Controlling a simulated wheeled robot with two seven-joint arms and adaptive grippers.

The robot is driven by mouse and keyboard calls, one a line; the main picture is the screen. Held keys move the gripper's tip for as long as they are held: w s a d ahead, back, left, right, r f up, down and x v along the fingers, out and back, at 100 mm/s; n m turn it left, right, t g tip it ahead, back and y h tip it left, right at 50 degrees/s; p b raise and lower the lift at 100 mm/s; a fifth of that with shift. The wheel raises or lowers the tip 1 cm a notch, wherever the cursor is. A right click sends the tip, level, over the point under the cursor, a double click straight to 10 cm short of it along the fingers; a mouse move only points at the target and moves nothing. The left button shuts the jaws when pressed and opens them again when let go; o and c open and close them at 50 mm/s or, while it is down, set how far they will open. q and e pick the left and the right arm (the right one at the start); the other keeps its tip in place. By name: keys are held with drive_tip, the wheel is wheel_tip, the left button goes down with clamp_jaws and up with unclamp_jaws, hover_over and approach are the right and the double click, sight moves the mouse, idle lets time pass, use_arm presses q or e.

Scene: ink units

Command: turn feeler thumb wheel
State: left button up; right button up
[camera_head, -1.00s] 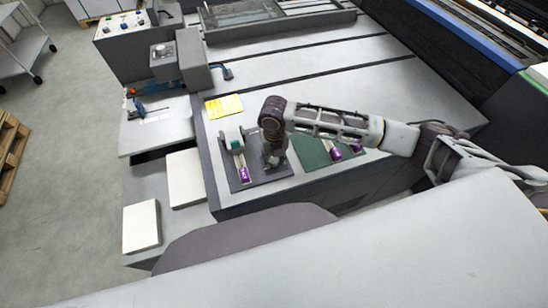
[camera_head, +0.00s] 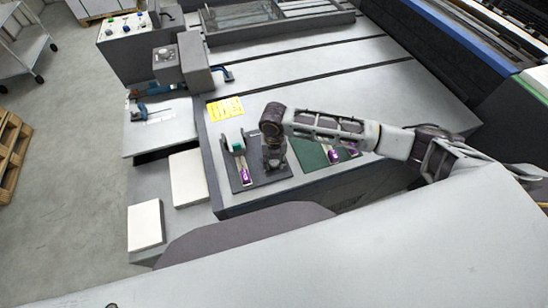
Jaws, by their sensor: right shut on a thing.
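My right arm comes in from the right, and its wrist bends down over a dark mat (camera_head: 246,183) on the grey machine top. My right gripper (camera_head: 272,164) points down at the mat. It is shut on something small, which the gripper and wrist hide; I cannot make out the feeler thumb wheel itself. Beside it on the left, a device with a green top (camera_head: 237,147) and a purple end (camera_head: 246,177) lies on the same mat. My left gripper is not in view.
A green mat (camera_head: 309,153) with purple-ended items (camera_head: 333,156) lies right of the gripper, partly under my forearm. A yellow note (camera_head: 225,108) lies behind. White pads (camera_head: 188,178) rest at the left. A blue-handled tool (camera_head: 142,110) lies on a side shelf.

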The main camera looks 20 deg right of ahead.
drive_tip(key=shift+m+p, duration=1)
drive_tip(key=shift+p, duration=0.2)
drive_tip(key=o, duration=1.1)
drive_tip(key=shift+c, duration=0.2)
wheel_tip(320, 180, up, 12)
idle(0.6)
